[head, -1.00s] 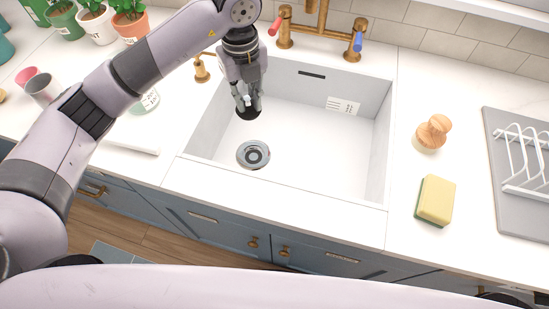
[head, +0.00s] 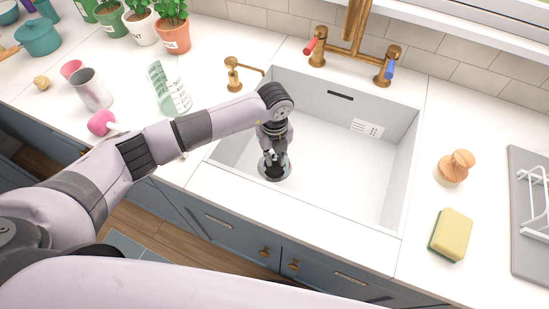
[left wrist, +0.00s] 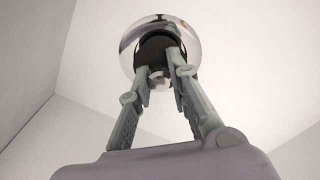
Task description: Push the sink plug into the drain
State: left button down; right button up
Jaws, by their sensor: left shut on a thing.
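The black sink plug (left wrist: 158,48) is between the fingertips of my left gripper (left wrist: 160,80), which is shut on its small pale knob. In the head view the left gripper (head: 274,160) points down into the sink, right at the drain (head: 262,174). The drain's shiny metal ring (left wrist: 150,24) shows behind the plug in the left wrist view. The plug covers the drain's middle; I cannot tell whether it is seated or just above. My right gripper is not in view.
The white sink (head: 345,175) is otherwise empty, with walls close on the left and front. A brass tap (head: 352,45) stands behind it. A sponge (head: 451,236) and a wooden brush (head: 455,167) lie on the right counter. A soap dispenser (head: 233,75) stands at the left.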

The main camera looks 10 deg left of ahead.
pick_arm(q)
jog(key=shift+f, duration=0.95)
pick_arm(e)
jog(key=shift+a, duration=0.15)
pick_arm(q)
jog(key=shift+f, duration=0.2)
jog(key=c, duration=1.5)
grip_release()
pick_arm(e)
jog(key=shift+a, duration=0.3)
pick_arm(q)
jog(key=shift+r, duration=0.1)
